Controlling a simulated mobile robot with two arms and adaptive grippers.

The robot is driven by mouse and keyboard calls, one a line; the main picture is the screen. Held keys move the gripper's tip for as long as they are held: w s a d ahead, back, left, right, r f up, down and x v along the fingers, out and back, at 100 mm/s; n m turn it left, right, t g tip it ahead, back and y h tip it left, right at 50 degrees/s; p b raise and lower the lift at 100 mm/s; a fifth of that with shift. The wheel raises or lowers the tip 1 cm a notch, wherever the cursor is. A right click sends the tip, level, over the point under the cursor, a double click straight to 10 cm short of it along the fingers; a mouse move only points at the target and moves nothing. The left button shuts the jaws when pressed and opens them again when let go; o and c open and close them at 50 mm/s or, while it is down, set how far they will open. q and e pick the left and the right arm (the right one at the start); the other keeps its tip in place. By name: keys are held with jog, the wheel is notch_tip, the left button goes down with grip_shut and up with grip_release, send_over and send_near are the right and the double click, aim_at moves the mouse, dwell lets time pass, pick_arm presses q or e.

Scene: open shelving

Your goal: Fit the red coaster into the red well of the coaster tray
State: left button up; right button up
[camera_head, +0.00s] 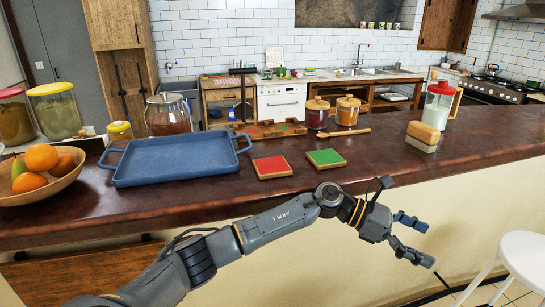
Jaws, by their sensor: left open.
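The red coaster (272,167), a square with a pale wooden edge, lies flat on the dark counter, in front of the wooden coaster tray (262,132). The tray sits farther back; a green patch shows in it, but its red well cannot be made out clearly at this size. A matching green coaster (325,158) lies to the right of the red one. My left gripper (427,244) is open and empty, in front of the counter's near edge, low and to the right of both coasters. My right gripper is not in view.
A bread-like block (423,133) stands right. A white stool (525,262) is at lower right.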

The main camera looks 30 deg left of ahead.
pick_arm(q)
jog(key=s+a+r+m+g+y+p, duration=0.1)
jog(key=a+r+m+y, duration=0.35)
jog(key=m, duration=0.25)
jog(key=m+t+y+p, duration=0.15)
jog(key=m+y, duration=0.25)
jog(key=y, duration=1)
send_near(272, 165)
jog(key=shift+w+a+f+p, duration=0.25)
jog(key=shift+f+p, duration=0.25)
jog(key=shift+w+a+f+p, duration=0.2)
jog(key=shift+w+f+p, duration=0.05)
jog(key=shift+f+p, duration=0.5)
jog(key=shift+f, duration=0.1)
jog(key=p+x, duration=0.2)
jog(key=x, duration=0.3)
jog(key=shift+s, duration=0.1)
jog(key=shift+d, duration=0.15)
jog(key=c, duration=1)
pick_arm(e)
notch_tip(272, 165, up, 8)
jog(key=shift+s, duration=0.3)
